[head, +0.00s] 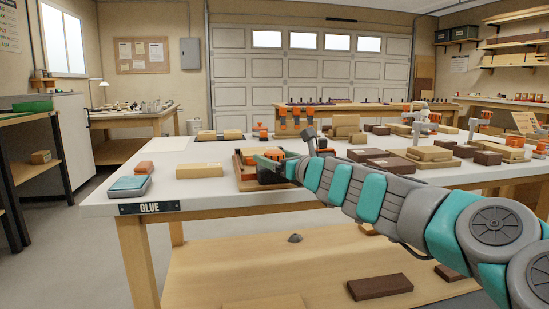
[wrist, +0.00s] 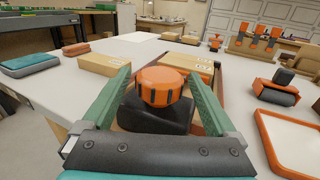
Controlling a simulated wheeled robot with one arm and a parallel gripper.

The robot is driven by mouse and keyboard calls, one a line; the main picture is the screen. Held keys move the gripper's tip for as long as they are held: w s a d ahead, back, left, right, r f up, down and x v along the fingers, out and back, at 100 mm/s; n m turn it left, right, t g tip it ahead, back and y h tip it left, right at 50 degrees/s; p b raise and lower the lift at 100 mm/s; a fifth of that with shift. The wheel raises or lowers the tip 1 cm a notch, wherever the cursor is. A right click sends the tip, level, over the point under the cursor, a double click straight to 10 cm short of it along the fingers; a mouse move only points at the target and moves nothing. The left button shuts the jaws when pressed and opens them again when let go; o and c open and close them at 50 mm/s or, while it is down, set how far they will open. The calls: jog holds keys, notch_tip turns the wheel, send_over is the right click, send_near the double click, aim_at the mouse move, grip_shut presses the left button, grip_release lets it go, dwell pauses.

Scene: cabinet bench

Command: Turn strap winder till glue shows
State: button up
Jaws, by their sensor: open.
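The strap winder (wrist: 161,86) has a round orange knob with dark notches on a black base. It stands upright in a wooden frame, with a tan block (wrist: 188,66) behind it. In the wrist view my gripper (wrist: 170,74) is open, with a green finger on each side of the knob; I cannot tell whether either touches it. In the head view my gripper (head: 276,168) is over the wooden frame (head: 246,182), partly hiding the winder. A dark sign reading GLUE (head: 150,207) is on the bench's front edge. Any marking on the winder is not readable.
The white bench (head: 130,200) holds a teal and grey block (head: 129,187) and a tan box (head: 200,170) to the left. In the wrist view, another orange and black device (wrist: 276,91) and an orange-rimmed tray (wrist: 295,140) are at right.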

jog(key=v, duration=0.7)
jog(key=shift+s+d+p, duration=0.2)
jog(key=shift+s+p, duration=0.05)
jog(key=shift+p, duration=0.05)
dwell(1.1)
